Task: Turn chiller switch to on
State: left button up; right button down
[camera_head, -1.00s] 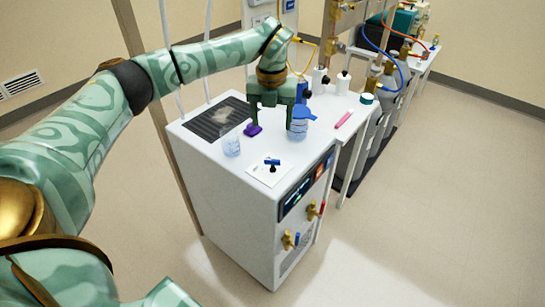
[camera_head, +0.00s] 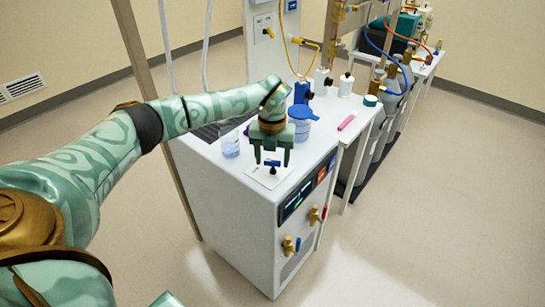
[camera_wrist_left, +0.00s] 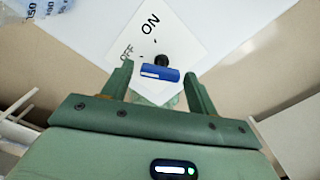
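The chiller (camera_head: 232,205) is a white cabinet with a dark display on its front. On its top, near the front, a white plate (camera_head: 258,178) carries the chiller switch (camera_head: 272,166), a blue handle on a black post. In the left wrist view the plate (camera_wrist_left: 179,27) reads ON and OFF, and the blue handle (camera_wrist_left: 160,73) lies between my fingertips, with a gap on each side. My left gripper (camera_head: 272,160) is open, pointing down just above the switch. It also shows in the left wrist view (camera_wrist_left: 157,75). My right gripper is not in view.
A clear beaker (camera_head: 231,144) and a blue-lidded jar (camera_head: 302,122) stand behind the switch on the chiller top. Brass valves (camera_head: 289,244) stick out of the front. A side table with bottles and a pink marker (camera_head: 347,122) adjoins on the right.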

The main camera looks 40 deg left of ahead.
pick_arm(q)
jog(key=c, duration=0.7)
jog(key=shift+r, duration=0.1)
jog(key=shift+m+p, duration=0.3)
jog(key=shift+p, duration=0.1)
jog(key=shift+r+m+p, duration=0.15)
jog(key=shift+m+p, duration=0.65)
jog(key=shift+m, duration=0.1)
jog(key=shift+w+m+p, duration=0.1)
jog(key=shift+m+p, duration=0.8)
jog(key=shift+m, duration=0.7)
jog(key=o, duration=1)
jog(key=shift+f, duration=0.2)
